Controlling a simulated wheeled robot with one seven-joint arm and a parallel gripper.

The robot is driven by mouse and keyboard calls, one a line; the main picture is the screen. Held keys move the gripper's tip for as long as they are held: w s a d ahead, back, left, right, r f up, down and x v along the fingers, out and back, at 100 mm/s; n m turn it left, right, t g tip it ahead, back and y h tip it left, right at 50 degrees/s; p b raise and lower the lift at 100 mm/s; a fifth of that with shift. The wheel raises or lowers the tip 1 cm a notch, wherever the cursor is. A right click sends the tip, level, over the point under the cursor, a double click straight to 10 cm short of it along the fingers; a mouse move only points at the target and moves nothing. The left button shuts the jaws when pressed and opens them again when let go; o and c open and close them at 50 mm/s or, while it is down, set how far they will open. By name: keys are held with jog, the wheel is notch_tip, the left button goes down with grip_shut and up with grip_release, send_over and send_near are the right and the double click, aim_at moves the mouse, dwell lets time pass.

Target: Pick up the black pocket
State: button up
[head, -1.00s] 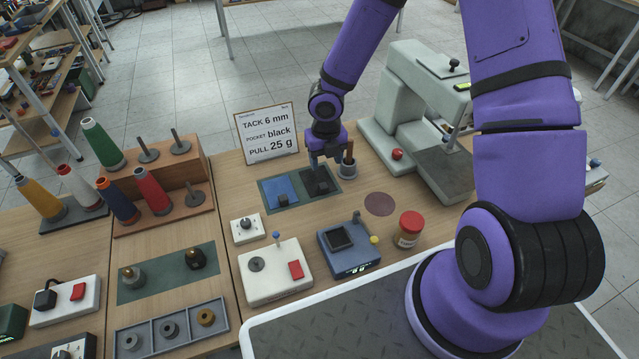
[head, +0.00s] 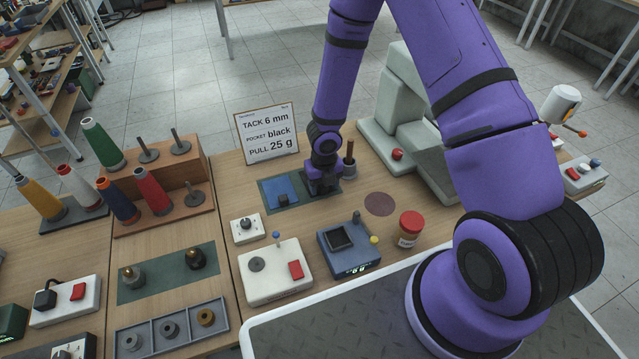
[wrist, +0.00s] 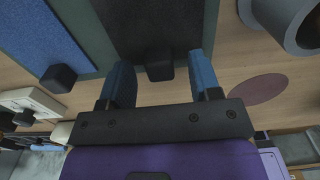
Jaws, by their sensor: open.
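The black pocket (wrist: 150,25) lies flat on a dark green mat (wrist: 98,62), with a small black grip block (wrist: 159,66) at its near edge. In the head view my gripper (head: 322,189) is down over the pocket and hides most of it. In the wrist view its two blue fingers are spread apart, one on each side of the block. The gripper is open and holds nothing. I cannot tell whether the fingers touch the mat or pocket. A blue pocket (head: 280,191) with its own dark block lies to the left on the same mat.
A grey cup (head: 349,168) with a brown handle in it stands close to the right of my gripper. A sign (head: 268,134) reading "pocket black" stands behind the mat. A pale sewing machine (head: 405,125) is at the right. A blue scale (head: 348,248) and red-lidded jar (head: 409,228) stand in front.

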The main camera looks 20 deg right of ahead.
jog(key=shift+f, duration=0.45)
jog(key=shift+c, duration=0.4)
jog(key=c, duration=0.9)
jog(key=shift+r, duration=0.15)
